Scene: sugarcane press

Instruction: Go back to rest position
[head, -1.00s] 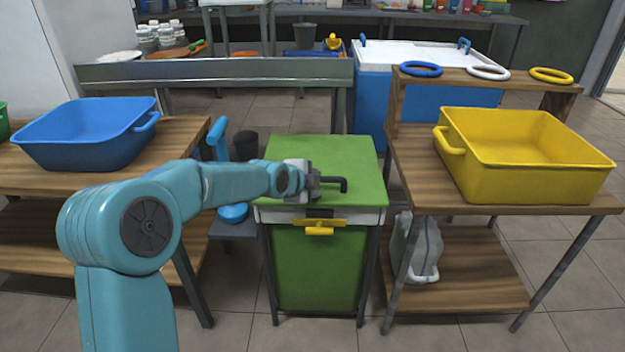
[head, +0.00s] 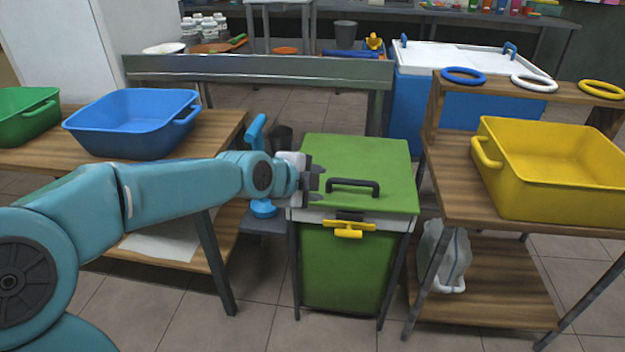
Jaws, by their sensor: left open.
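My left gripper (head: 316,180) is open and empty. It is above the left part of the green press box's lid (head: 365,150), just left of the lid's black handle (head: 353,185) and apart from it. My left arm reaches in from the lower left, stretched toward the box. The box (head: 345,270) has a yellow latch (head: 348,229) on its front, and its lid is down. My right gripper is not in view.
A wooden table on the left holds a blue tub (head: 135,125) and a green tub (head: 28,118). A wooden stand on the right holds a yellow tub (head: 550,175), with blue, white and yellow rings on its shelf. A blue pump-like handle (head: 256,130) stands behind my arm.

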